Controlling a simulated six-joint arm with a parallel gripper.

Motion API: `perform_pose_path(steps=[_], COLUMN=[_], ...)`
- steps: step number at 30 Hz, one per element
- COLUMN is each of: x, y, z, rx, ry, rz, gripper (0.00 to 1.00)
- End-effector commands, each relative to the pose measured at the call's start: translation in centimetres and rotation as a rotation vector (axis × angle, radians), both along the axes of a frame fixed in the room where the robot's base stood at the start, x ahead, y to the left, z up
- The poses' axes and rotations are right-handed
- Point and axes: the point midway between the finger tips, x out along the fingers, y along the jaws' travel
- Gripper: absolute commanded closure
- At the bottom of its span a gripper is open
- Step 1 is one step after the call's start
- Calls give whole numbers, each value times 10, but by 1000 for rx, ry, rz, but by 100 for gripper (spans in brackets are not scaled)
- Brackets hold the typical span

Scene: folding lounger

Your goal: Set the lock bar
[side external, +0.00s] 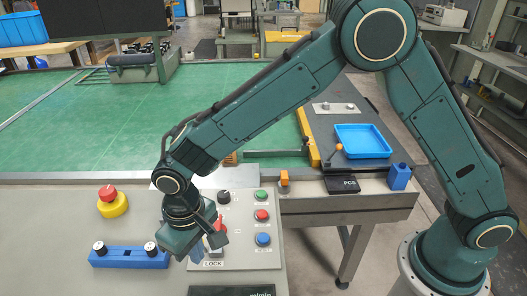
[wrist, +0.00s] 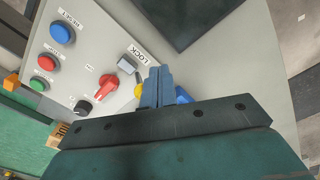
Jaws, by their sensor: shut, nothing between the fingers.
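The grey control panel (side external: 268,178) carries a printed LOCK label (side external: 213,264). A small pale grey block (side external: 216,240), which looks like the lock bar, sits beside the label, partly behind my gripper. In the wrist view the grey block (wrist: 127,63) lies just left of the fingertips, next to the LOCK label (wrist: 141,54). Whether it is raised or pressed I cannot tell. My gripper (side external: 197,256) points down over the panel's left side. In the wrist view my gripper (wrist: 157,72) has both blue fingers together and empty. Contact with the block is not clear.
A red rotary knob (wrist: 106,89) sits close to the grey block. Blue (side external: 263,239), red (side external: 262,215) and green (side external: 260,195) buttons and a black knob (side external: 223,197) share the panel. A red-and-yellow stop button (side external: 111,201) and a blue bar with knobs (side external: 130,258) stand left.

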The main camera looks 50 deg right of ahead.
Motion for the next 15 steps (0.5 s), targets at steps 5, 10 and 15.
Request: perform_pose_path(steps=[5, 10, 15], x=[0, 0, 0], y=[0, 0, 0], z=[-6, -8, -8], rx=[0, 0, 0], ry=[0, -1, -1], rz=[0, 0, 0], gripper=[100, 100, 100])
